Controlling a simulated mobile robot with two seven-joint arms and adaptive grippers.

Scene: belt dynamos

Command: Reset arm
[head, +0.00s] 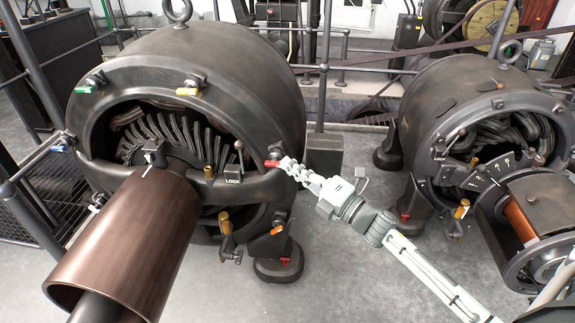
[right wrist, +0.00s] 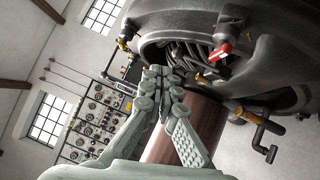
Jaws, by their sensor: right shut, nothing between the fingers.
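My right gripper (head: 284,163) is shut and empty. In the head view its fingertips are close to a red-tipped handle (head: 271,164) on the right side of the large left dynamo (head: 225,75). I cannot tell from the head view whether they touch. In the right wrist view the closed fingers (right wrist: 160,72) point toward the dynamo, and the red handle (right wrist: 225,48) stands apart from them, to the right. My left gripper is not in view.
A brown cylinder (head: 130,240) juts from the left dynamo's front. A second dynamo (head: 470,90) stands at right, with a grey floor gap (head: 340,215) between them. Railings (head: 325,60) run behind. A panel of dials (right wrist: 95,115) shows in the right wrist view.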

